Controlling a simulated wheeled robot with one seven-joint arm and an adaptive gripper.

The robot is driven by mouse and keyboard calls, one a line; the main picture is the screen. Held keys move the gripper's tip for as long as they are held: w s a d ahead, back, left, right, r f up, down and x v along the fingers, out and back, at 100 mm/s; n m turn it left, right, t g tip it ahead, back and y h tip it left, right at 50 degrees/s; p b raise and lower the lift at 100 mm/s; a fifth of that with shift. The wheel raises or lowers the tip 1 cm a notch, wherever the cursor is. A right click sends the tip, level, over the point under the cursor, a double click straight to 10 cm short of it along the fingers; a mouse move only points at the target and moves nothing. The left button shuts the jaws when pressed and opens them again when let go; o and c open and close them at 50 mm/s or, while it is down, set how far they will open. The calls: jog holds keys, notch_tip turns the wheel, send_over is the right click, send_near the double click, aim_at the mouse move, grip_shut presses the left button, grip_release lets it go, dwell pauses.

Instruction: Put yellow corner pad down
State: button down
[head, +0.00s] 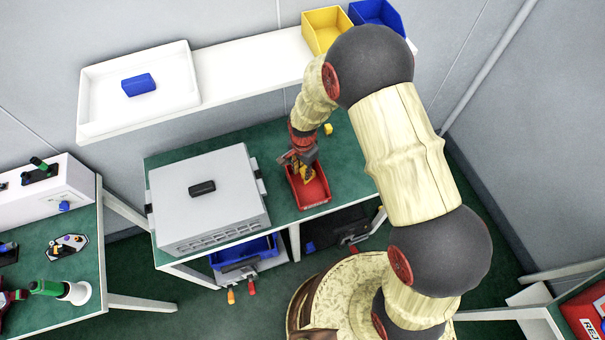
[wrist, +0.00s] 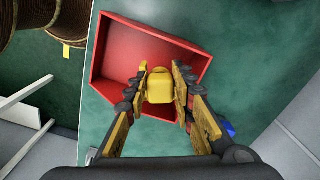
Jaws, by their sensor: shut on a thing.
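My gripper (wrist: 160,90) is shut on a yellow corner pad (wrist: 160,85), a small rounded yellow piece held between the two fingertips. In the wrist view the pad shows in front of a red tray (wrist: 112,50) and overlaps its lower part. In the head view my gripper (head: 303,170) is over the red tray (head: 318,192) on the green table. The pad is hard to make out there among the fingers. I cannot tell how high the pad is above the tray floor.
A grey box (head: 208,215) with a black handle stands left of the tray. A small yellow piece (head: 328,129) lies on the green table (head: 347,150) behind the tray. A white shelf (head: 240,68) runs above, with a yellow bin (head: 325,28) and a blue bin (head: 376,14).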

aim_at(303, 174)
jog(key=shift+w+a+f, duration=0.1)
jog(key=shift+w+f, duration=0.05)
jog(key=shift+f, duration=0.8)
jog(key=shift+w+f, duration=0.15)
jog(key=shift+f, duration=0.75)
jog(key=c, duration=1.8)
grip_release()
jog(key=shift+f+b, duration=0.15)
jog(key=shift+b, duration=0.15)
